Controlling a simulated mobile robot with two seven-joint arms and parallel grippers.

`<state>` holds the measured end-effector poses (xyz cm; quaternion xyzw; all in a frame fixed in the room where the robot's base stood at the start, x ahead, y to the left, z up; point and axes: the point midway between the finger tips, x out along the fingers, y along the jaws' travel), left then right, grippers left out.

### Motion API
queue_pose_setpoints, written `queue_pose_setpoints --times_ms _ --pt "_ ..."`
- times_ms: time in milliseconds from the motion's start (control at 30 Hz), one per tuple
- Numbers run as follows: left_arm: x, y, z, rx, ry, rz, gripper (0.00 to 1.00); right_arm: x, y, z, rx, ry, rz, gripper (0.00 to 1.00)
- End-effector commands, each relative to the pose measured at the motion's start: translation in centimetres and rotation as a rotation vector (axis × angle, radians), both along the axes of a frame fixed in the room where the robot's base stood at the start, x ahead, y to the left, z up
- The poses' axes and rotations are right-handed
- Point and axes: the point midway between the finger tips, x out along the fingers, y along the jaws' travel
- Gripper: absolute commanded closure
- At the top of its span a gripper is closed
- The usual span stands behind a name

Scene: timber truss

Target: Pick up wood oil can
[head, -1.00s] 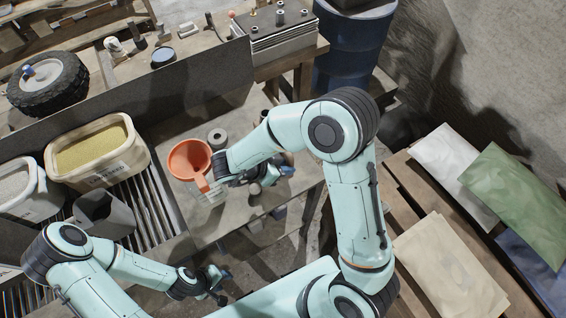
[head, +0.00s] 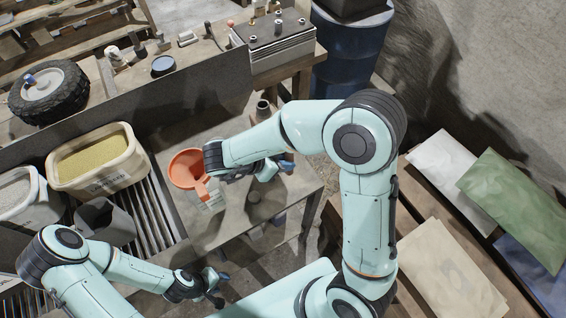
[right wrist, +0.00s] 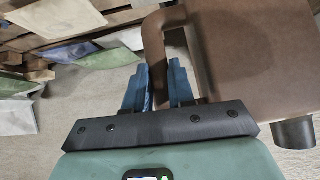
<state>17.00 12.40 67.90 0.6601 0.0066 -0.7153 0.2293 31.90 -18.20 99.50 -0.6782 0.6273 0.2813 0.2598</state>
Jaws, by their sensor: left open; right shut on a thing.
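The brown can (right wrist: 265,60), which I take to be the wood oil can, fills the right of the right wrist view. Its looped handle (right wrist: 155,45) comes down between the blue fingers of my right gripper (right wrist: 158,88), which is shut on it. A short dark round part (right wrist: 294,132) shows at the can's lower corner. In the head view my right gripper (head: 275,168) is over the bench, and my arm hides most of the can there. My left gripper (head: 219,285) is open and empty near the bench's front edge.
An orange funnel (head: 186,167) stands left of my right gripper. A tub of yellow grains (head: 95,160) and a grey container (head: 105,220) are further left. A dark upright panel (head: 130,115) runs behind. Bags (head: 515,205) lie on a pallet at right.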

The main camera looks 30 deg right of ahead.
Motion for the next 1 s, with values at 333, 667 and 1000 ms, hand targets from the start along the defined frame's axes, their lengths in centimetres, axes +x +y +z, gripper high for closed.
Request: queue_pose_setpoints --times_ms 333,667,1000 --pt "0.4 0.0 0.3 0.0 -0.004 0.0 0.57 0.1 0.0 1.8 -0.001 -0.008 -0.001 1.0" --pt "0.4 0.0 0.4 -0.001 -0.005 0.0 0.57 0.1 0.0 2.2 -0.001 -0.006 0.0 1.0" --pt "0.4 0.0 0.4 -0.001 -0.005 0.0 0.57 0.1 0.0 2.2 -0.002 -0.006 0.0 0.96"
